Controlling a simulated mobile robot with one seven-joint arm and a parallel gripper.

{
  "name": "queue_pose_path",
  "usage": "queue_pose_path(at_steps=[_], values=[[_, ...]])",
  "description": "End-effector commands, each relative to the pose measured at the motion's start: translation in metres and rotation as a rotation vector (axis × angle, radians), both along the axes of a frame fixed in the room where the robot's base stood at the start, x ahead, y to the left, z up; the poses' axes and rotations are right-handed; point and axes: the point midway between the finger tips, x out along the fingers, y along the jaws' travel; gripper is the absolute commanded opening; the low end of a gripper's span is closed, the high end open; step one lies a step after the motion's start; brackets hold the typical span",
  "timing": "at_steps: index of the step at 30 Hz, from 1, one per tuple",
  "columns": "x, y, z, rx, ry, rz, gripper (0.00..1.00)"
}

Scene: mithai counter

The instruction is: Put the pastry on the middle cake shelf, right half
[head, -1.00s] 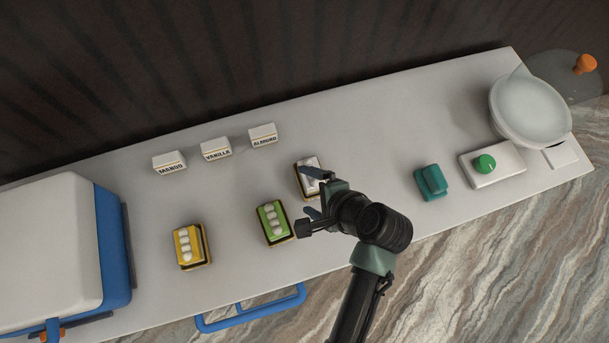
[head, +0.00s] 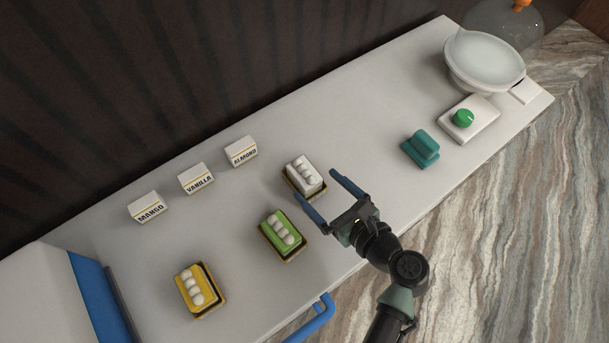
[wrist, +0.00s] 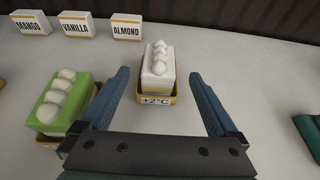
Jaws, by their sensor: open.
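Three block-shaped pastries topped with white balls sit on small tan trays: a white one (head: 305,176), a green one (head: 283,231) and a yellow one (head: 196,286). My gripper (head: 328,200) is open and empty, just on the near side of the white pastry, its fingers spread and pointing toward it. In the wrist view the white pastry (wrist: 157,68) appears centred beyond the fingertips, with a "+2°C" tag (wrist: 155,100) on its tray front. The green pastry (wrist: 62,103) is left of the left finger. I cannot make out a cake shelf in these views.
Mango (head: 147,207), vanilla (head: 196,179) and almond (head: 241,152) signs stand behind the pastries. To the right are a teal block (head: 421,149), a green-knobbed white box (head: 464,118) and a white bowl (head: 484,62). A blue-sided white case (head: 40,295) stands at left.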

Motion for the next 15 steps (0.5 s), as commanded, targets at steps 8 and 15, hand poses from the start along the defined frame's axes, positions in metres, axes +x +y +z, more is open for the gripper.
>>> queue_pose_path(at_steps=[8, 15], values=[[0.020, 0.017, -0.003, -0.002, 0.000, 0.004, 0.96], [0.044, 0.033, -0.012, -0.002, 0.001, 0.002, 0.96]])
